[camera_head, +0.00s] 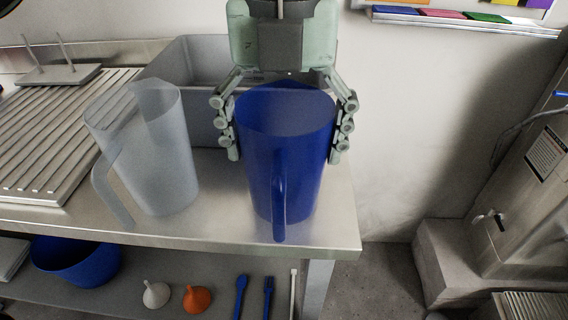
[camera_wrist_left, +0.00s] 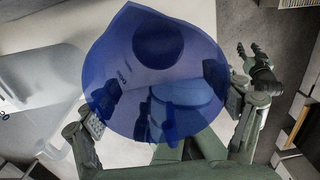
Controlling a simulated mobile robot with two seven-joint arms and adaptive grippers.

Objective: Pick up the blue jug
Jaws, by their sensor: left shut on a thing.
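The blue jug (camera_head: 285,165) is upright over the front right part of the steel bench, its handle (camera_head: 279,205) toward me. My left gripper (camera_head: 284,150) reaches in from above and behind, its fingers shut on the jug's two sides near the rim. In the left wrist view the jug (camera_wrist_left: 150,75) shows from above between the fingers, with a see-through look. I cannot tell whether its base touches the bench. A grey-green jointed part at the right of the left wrist view may be my right gripper (camera_wrist_left: 250,55); its state is unclear.
A clear jug (camera_head: 155,150) stands just left of the blue one. A grey bin (camera_head: 205,60) is behind, and a ribbed drying rack (camera_head: 50,140) is at the left. The lower shelf holds a blue bowl (camera_head: 78,265) and funnels.

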